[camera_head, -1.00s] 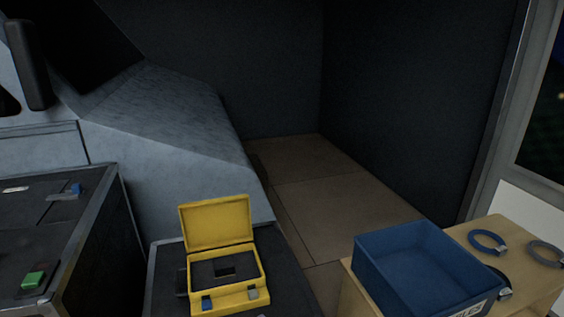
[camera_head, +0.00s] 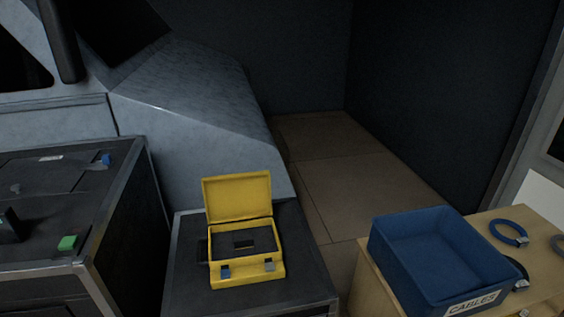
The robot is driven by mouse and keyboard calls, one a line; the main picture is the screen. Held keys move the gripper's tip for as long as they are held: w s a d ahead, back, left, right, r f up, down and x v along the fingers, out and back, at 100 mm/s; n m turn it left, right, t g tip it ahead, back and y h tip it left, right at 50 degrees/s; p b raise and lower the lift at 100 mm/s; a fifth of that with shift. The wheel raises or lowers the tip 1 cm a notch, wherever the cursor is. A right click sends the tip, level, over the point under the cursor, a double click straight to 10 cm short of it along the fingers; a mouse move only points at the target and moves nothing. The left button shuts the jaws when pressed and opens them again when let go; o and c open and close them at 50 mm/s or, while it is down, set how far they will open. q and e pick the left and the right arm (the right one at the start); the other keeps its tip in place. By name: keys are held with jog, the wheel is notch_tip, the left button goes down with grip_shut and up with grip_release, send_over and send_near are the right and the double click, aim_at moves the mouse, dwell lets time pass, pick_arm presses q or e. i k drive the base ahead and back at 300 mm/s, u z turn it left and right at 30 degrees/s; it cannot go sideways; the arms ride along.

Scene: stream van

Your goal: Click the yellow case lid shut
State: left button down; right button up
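The yellow case (camera_head: 247,282) stands on a dark box-like stand (camera_head: 188,290) at the lower middle of the head view. Its yellow lid (camera_head: 237,196) is open and stands up at the back, leaning slightly away. Inside is a dark insert with a small cutout. Two latches sit on the front edge, a blue one (camera_head: 225,272) at left and a greyish one (camera_head: 269,265) at right. Neither of my grippers shows in the view.
A blue bin (camera_head: 410,262) labelled CABLES stands on a wooden table at right, beside a coiled blue cable (camera_head: 508,234). A dark counter at left holds a green block (camera_head: 68,243) and a blue piece (camera_head: 106,159). Brown floor (camera_head: 340,190) lies open behind.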

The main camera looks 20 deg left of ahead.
aim_at(231, 197)
jog(key=z, duration=1.05)
jog(key=i, duration=0.65)
jog(key=u, duration=3.3)
